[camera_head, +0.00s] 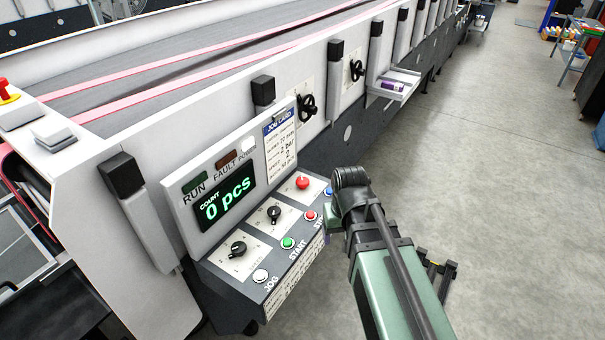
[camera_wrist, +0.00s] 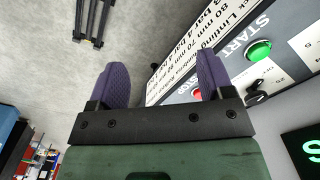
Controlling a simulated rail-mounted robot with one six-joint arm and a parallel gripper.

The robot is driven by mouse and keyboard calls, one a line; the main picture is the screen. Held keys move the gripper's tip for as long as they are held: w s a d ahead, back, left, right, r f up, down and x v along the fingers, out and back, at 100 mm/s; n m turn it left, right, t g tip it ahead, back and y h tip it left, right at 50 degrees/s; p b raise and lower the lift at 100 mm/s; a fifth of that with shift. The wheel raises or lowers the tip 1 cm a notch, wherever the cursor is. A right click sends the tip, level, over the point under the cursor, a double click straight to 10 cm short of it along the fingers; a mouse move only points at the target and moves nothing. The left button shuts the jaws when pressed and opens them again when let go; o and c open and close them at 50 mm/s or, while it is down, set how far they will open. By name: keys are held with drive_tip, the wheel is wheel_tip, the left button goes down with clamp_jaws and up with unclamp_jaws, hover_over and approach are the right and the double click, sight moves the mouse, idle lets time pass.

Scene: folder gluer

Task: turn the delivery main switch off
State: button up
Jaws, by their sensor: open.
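A control panel (camera_head: 262,240) on the machine's side carries two black rotary knobs, one at the front left (camera_head: 239,248) and one in the middle (camera_head: 274,213). Two larger black rotary handles, a nearer one (camera_head: 307,106) and a farther one (camera_head: 356,70), are on pale plates on the machine wall. Their labels are too small to read, so I cannot tell which is the delivery main switch. My gripper (camera_wrist: 162,78) is open and empty, with purple pads apart. In the wrist view, the panel with a green START button (camera_wrist: 259,50) lies beyond its right finger. My arm hides the gripper in the head view.
The panel also has a red knob (camera_head: 302,182), JOG button (camera_head: 261,275), and a counter screen (camera_head: 226,199) reading 0 pcs. A small shelf (camera_head: 393,87) juts from the machine wall. The floor (camera_head: 480,190) to the right is open.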

drive_tip(key=w+a+r+m+p, duration=0.1)
drive_tip(key=w+a+r+p, duration=0.15)
drive_tip(key=w, duration=0.65)
drive_tip(key=w+a+r+m+p, duration=0.1)
drive_tip(key=w+a+r+p, duration=0.2)
drive_tip(key=w, duration=0.6)
drive_tip(key=r+m+b, duration=0.1)
drive_tip(key=m, duration=0.5)
hover_over(303, 181)
wheel_tip(303, 181, down, 11)
drive_tip(key=b, duration=1.1)
drive_tip(key=shift+w, duration=0.15)
drive_tip(key=shift+r, duration=0.2)
drive_tip(key=c, duration=0.9)
